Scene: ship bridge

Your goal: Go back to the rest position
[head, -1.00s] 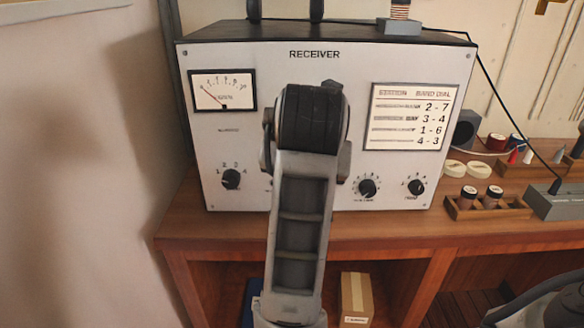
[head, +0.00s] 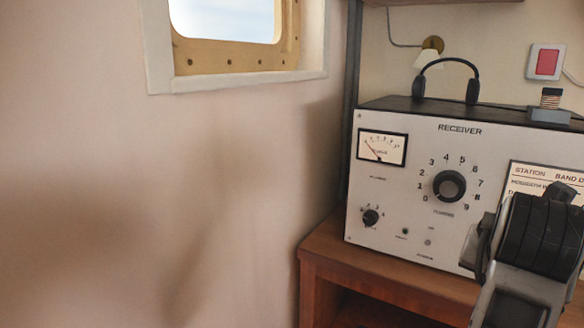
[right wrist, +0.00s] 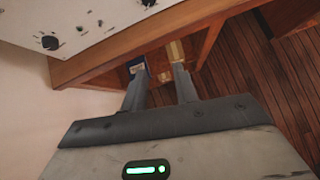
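My right gripper (right wrist: 159,72) shows in the right wrist view with its two fingers apart and nothing between them. It is in front of the wooden desk (right wrist: 120,66), over the shelf space below the top. In the head view one of my arm links covers the lower right, in front of the receiver (head: 390,215); no fingertips show there. My left gripper is in neither view.
The receiver also shows in the right wrist view (right wrist: 95,18). Headphones (head: 447,62) and a small coil (head: 550,98) sit on it. A blue item (right wrist: 137,66) and a cardboard box (right wrist: 176,50) are under the desk. A wall with a window (head: 228,20) fills the left.

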